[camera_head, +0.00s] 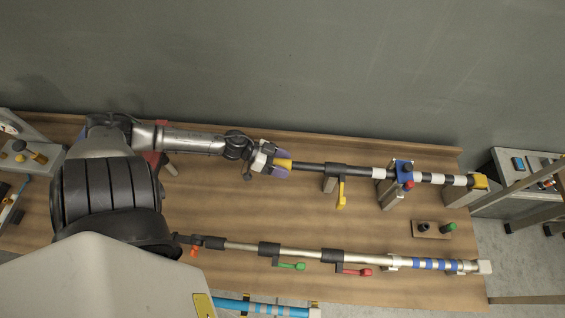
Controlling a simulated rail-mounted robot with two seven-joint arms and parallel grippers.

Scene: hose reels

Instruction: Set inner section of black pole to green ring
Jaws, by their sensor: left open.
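The black pole (308,167) lies along the back of the bench, left to right, held by grey stands. A black collar with a yellow lever (341,192) sits on it. Farther right are white bands (437,178), and a yellow block (480,181) is at its right end. No green ring can be made out on the pole at this size. My left gripper (282,163) is open at the pole's left end, with its purple-tipped fingers about a yellow part there. Contact cannot be told. My right gripper is not in view.
A blue clamp with a red knob (403,168) sits on the black pole. A silver pole (300,254) with green (290,266) and red (352,271) levers lies nearer. A small block with black and green knobs (432,229) stands between. The wooden bench (250,215) is otherwise clear there.

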